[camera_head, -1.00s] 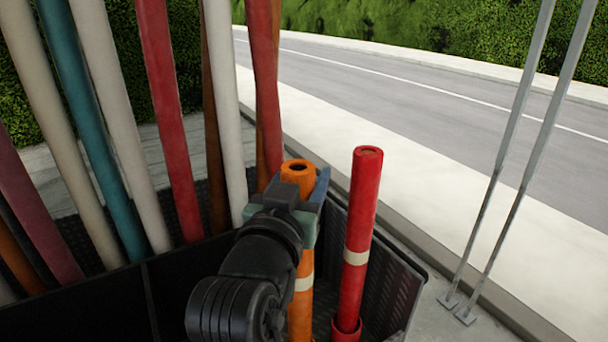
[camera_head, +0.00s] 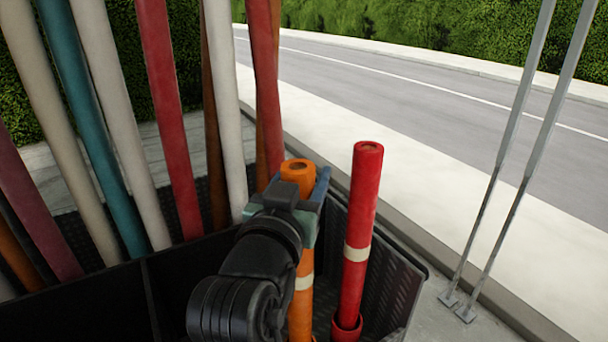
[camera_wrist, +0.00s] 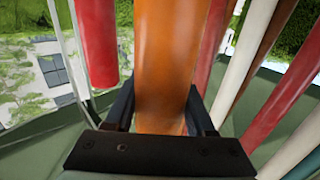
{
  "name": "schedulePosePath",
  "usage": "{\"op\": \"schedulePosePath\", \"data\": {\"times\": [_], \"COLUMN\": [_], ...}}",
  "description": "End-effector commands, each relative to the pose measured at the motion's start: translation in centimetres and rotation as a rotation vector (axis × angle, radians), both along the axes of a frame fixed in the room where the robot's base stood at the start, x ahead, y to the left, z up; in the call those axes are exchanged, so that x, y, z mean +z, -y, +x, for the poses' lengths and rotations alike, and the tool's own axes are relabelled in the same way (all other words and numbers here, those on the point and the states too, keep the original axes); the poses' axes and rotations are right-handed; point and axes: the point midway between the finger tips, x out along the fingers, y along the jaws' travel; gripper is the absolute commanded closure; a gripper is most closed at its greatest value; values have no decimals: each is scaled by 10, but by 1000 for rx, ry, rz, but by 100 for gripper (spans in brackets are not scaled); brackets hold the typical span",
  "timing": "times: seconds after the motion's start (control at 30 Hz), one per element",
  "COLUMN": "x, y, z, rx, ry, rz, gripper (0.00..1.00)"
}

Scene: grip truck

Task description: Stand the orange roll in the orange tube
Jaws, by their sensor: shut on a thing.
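The orange roll (camera_head: 305,265) stands close to upright in the head view, with a pale band low on it and its open top above my gripper. My gripper (camera_head: 293,203) is shut on its upper part. In the wrist view the orange roll (camera_wrist: 163,70) fills the space between the fingers of my gripper (camera_wrist: 160,108). The roll's lower end runs to the bottom edge of the head view, partly behind my arm. The orange tube cannot be made out, so I cannot tell whether the roll's end is inside it.
A red roll (camera_head: 362,215) stands in a red tube (camera_head: 346,328) just right of the orange roll. Several white, teal and red rolls lean at the left in the black bin (camera_head: 385,290). Two thin metal poles (camera_head: 505,165) rise at the right, beside the road.

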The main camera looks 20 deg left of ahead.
Motion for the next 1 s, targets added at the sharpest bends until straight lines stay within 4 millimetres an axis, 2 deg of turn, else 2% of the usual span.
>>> {"op": "schedulePosePath", "data": {"times": [0.07, 0.1, 0.27, 0.67, 0.87, 1.0], "x": [2, 2, 1, -2, -3, -2], "y": [0, 0, 0, 0, 4, 7], "z": [0, 0, 0, -5, -35, -64], "rx": [0, 0, 0, 0, 2, 3], "ry": [4, 4, 3, -2, 2, 3], "rz": [1, 1, 1, 0, 1, 1], "gripper": [100, 38, 10, 10, 10, 10]}}
